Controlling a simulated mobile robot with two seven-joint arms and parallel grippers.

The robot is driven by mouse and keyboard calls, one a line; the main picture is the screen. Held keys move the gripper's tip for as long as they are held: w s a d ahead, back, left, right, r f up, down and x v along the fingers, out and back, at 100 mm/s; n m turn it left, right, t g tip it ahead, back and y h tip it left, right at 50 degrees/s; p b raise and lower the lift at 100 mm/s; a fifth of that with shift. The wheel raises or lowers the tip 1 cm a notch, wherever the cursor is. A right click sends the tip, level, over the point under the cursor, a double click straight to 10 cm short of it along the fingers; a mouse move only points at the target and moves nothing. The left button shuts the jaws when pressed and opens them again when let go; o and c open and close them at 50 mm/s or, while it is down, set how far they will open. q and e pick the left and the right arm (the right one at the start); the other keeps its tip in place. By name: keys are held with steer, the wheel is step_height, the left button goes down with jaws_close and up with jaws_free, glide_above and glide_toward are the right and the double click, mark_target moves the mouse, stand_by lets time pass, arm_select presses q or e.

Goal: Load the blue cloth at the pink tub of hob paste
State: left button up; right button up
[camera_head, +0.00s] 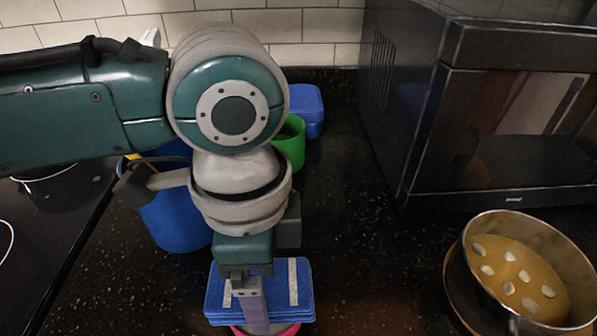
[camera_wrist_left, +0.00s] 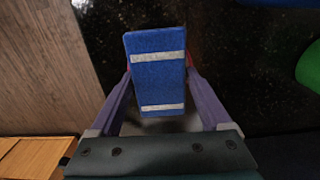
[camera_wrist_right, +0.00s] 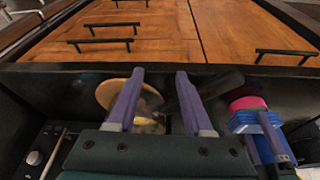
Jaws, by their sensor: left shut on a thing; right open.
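The blue cloth (camera_head: 275,290) is a folded stack with white stripes. My left gripper (camera_head: 255,308) is shut on it, and the cloth also shows between the purple fingers (camera_wrist_left: 156,92) in the left wrist view. The pink tub (camera_head: 291,330) shows as a pink edge below the cloth in the head view. In the right wrist view the pink tub (camera_wrist_right: 247,103) shows right beside the cloth (camera_wrist_right: 258,121). Whether the cloth touches the tub I cannot tell. My right gripper (camera_wrist_right: 160,78) is open and empty, outside the head view.
A pan of orange food with pale pieces (camera_head: 520,275) stands at the right front. A dark microwave (camera_head: 500,120) is behind it. A blue container (camera_head: 177,222), green cup (camera_head: 290,145) and blue box (camera_head: 309,108) stand near my left arm. The dark counter between cloth and pan is clear.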

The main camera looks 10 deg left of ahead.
arm_select(q)
steer(key=shift+f+b, duration=0.3)
steer(key=shift+f, duration=0.2)
stand_by(0.3)
steer(key=shift+f+p, duration=0.15)
steer(key=shift+p, duration=0.15)
stand_by(1.4)
step_height(320, 180, up, 7)
steer(key=p, duration=0.8)
steer(key=shift+r, duration=0.2)
steer(key=shift+f, duration=0.1)
stand_by(0.3)
